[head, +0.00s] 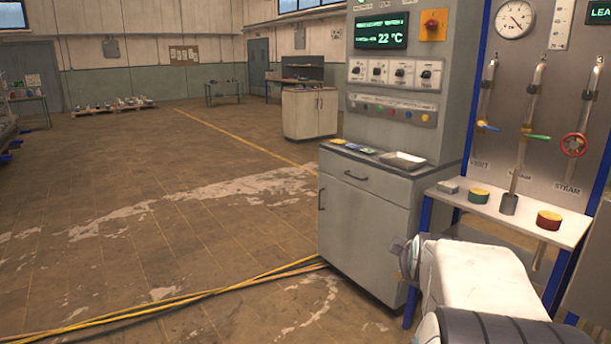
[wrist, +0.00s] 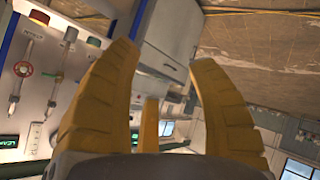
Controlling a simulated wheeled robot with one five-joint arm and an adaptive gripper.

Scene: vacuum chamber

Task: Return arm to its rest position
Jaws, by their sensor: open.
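My arm reaches into the head view from the lower right, with its white link beside the grey cabinet and low in front of the panel shelf. My gripper (wrist: 165,55) shows in the wrist view with its yellow ribbed fingers spread apart. It is open, with nothing between the fingers. In the head view the fingers cannot be made out. The wrist view is turned over, with the floor at the top.
A grey control cabinet (head: 365,225) stands left of my arm. A shelf (head: 520,212) with a green-and-yellow piece (head: 479,195) and a red one (head: 549,220) sits below a valve panel (head: 545,85). Yellow and black cables (head: 190,299) cross the floor. Open floor lies to the left.

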